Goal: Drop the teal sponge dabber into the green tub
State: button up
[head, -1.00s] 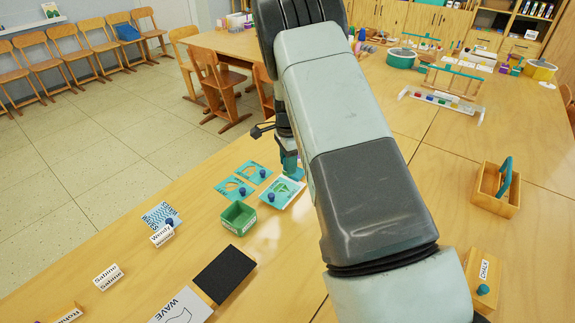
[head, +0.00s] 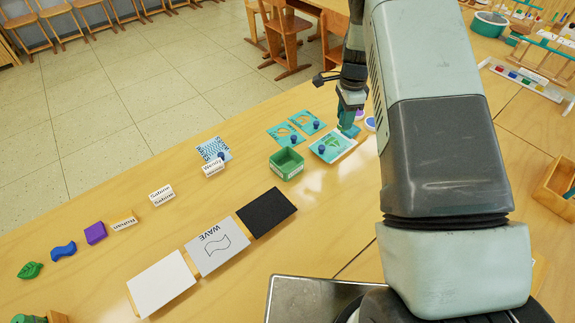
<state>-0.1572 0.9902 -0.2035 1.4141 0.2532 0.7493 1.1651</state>
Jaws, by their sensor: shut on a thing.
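The green tub (head: 286,168) is a small open box with a white label on its front, standing on the wooden table left of my gripper. My gripper (head: 349,108), partly hidden by my arm, points down beyond a teal stencil card (head: 321,152). It is shut on the teal sponge dabber (head: 347,122), which shows just below it near the card's far right corner. I cannot tell whether the dabber touches the table. The tub's visible inside looks empty.
Two more teal cards (head: 283,135) with blue knobs lie behind the tub. A black board (head: 266,213), a WAVE sheet (head: 214,246) and a white board (head: 161,283) lie in front. Name cards (head: 161,195) line the left. My arm hides the table's right middle.

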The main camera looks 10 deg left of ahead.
jog(key=s+a+r, duration=0.5)
jog(key=s+a, duration=0.4)
jog(key=a, duration=0.4)
jog(key=shift+s+a+f, duration=0.15)
jog(key=shift+s+f, duration=0.05)
jog(key=shift+f, duration=0.75)
jog(key=shift+s+a+f, duration=0.1)
jog(key=shift+s+f, duration=0.05)
jog(key=shift+f, duration=0.75)
jog(key=shift+s+a+f, duration=0.15)
jog(key=shift+s+f, duration=0.05)
jog(key=shift+f, duration=0.75)
jog(key=o, duration=1)
notch_tip(320, 180, up, 11)
jog(key=shift+s+f, duration=0.1)
